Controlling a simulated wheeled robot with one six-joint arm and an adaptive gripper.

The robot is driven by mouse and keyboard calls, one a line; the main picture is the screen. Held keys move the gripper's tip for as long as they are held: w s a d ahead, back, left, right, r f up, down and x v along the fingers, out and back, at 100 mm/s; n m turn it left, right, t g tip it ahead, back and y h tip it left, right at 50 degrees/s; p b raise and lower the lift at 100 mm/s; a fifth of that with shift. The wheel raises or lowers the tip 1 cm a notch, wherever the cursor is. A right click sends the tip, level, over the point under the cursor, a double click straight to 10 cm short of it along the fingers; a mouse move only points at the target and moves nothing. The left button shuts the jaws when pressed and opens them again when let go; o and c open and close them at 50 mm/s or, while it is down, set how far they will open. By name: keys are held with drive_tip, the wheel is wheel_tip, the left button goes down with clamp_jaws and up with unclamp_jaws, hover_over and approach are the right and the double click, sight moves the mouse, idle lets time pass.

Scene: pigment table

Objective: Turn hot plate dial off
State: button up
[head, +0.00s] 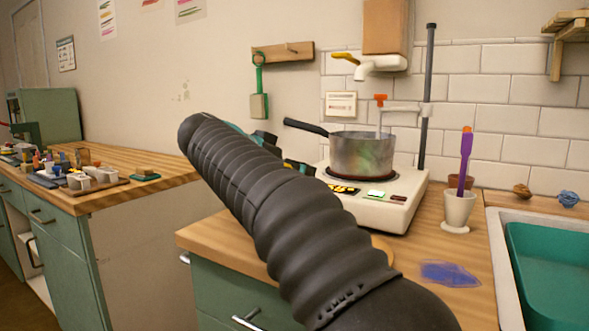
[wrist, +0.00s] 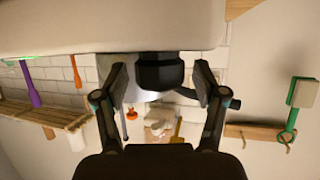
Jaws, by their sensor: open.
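The hot plate (head: 385,212) is a white box on the wooden counter, with a small green-lit display on its front. A steel pot (head: 362,153) sits on its dark round heating plate. In the wrist view, which looks upside down, the hot plate's pale body (wrist: 60,30) fills the top. A black dial (wrist: 161,74) sticks out from it. My gripper (wrist: 160,80) is open, with one finger on each side of the dial and visible gaps between. In the head view my dark ribbed arm hides the dial and most of the gripper.
The pot's dark handle (head: 305,127) points left, above my gripper. A white cup (head: 458,212) with a purple tool stands right of the hot plate, near a purple spill (head: 450,273). A metal stand rod (head: 427,100) rises behind. A green sink (head: 550,275) is at far right.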

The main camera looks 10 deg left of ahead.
drive_tip(key=c, duration=1.1)
drive_tip(key=shift+c, duration=0.2)
